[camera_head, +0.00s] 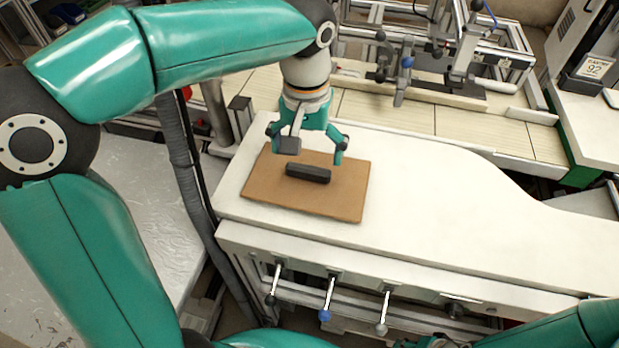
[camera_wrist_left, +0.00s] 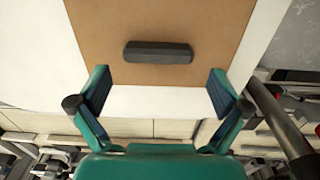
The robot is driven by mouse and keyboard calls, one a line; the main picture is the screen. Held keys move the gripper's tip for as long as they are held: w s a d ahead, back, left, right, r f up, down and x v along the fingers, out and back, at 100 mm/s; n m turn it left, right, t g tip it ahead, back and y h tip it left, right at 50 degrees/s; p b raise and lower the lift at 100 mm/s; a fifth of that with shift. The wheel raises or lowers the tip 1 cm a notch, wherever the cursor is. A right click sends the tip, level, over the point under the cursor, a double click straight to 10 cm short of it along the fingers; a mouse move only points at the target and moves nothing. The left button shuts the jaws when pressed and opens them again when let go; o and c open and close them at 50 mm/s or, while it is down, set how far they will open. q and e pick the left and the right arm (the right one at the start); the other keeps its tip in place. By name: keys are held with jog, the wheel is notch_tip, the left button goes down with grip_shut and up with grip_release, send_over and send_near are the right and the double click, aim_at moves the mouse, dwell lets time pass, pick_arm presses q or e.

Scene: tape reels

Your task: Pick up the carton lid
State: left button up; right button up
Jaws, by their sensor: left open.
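The carton lid is a flat brown board (camera_head: 335,195) with a dark bar-shaped handle (camera_head: 308,172) on top. It lies on the white table top near its left end. My left gripper (camera_head: 307,150) is open and empty above the lid, pointing down, just behind the handle. In the left wrist view, the lid (camera_wrist_left: 210,25) fills the upper middle. The handle (camera_wrist_left: 158,52) lies crosswise there, just beyond the open fingers (camera_wrist_left: 158,92), with no visible contact. My right gripper cannot be made out; part of my right arm shows at the lower right.
The white table (camera_head: 450,210) is clear to the right of the lid. Behind it runs a slatted conveyor (camera_head: 400,113) with a metal frame rig (camera_head: 455,60) on it. Several levers with knobs (camera_head: 325,315) hang below the table's front edge.

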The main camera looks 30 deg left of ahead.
aim_at(309, 167)
pick_arm(q)
notch_tip(309, 167, down, 5)
jog(key=shift+w+d, duration=0.1)
jog(key=shift+c, duration=0.2)
jog(key=c, duration=0.8)
jog(key=shift+c, duration=0.2)
jog(key=shift+r, duration=0.15)
